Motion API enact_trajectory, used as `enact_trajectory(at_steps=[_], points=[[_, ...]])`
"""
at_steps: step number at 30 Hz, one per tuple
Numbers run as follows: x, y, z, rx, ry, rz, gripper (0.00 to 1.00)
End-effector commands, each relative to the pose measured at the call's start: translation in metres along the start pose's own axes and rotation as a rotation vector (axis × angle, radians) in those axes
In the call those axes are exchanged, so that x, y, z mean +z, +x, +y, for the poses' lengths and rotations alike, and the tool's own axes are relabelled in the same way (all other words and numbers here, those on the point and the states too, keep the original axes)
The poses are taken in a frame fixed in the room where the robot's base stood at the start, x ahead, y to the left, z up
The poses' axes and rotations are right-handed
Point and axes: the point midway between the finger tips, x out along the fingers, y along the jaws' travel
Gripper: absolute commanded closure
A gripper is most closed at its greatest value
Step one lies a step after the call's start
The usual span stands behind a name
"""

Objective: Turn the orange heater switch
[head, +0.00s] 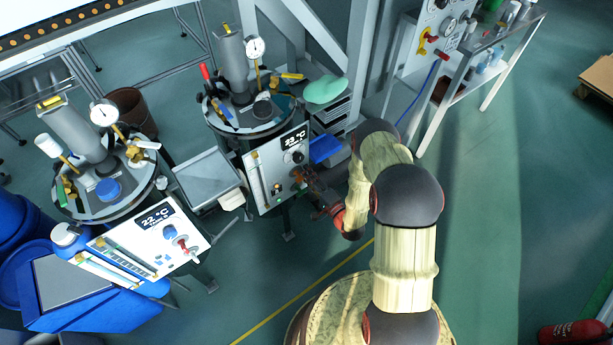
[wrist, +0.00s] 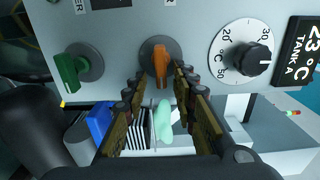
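In the wrist view the orange heater switch (wrist: 160,65) sits on a round grey base on the light panel (wrist: 120,40). Its handle stands about vertical. My gripper (wrist: 159,82) is open, with one finger at each side of the handle's lower part. I cannot tell whether either finger touches it. In the head view my gripper (head: 312,188) is at the right side of the 23 °C panel (head: 264,178), and the switch there is small and partly hidden.
A green switch (wrist: 75,70) is left of the orange one. A white temperature dial (wrist: 240,55) with a black knob is at its right, beside the TANK A display (wrist: 300,50). In the head view a second panel (head: 150,240) reading 22 °C stands at the left.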

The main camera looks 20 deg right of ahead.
Motion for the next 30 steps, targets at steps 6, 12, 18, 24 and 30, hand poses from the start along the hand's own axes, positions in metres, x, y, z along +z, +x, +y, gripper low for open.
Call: enact_trajectory(at_steps=[6, 12, 18, 24, 30], points=[[-0.002, -0.009, 0.000, 0.000, 0.000, 0.003, 0.73], [-0.002, -0.044, 0.000, 0.001, 0.002, 0.006, 0.73], [-0.002, -0.085, 0.000, 0.000, 0.002, 0.006, 0.73], [-0.002, -0.110, 0.000, 0.000, 0.000, 0.003, 0.73], [0.000, -0.120, 0.000, 0.000, 0.001, 0.001, 0.73]])
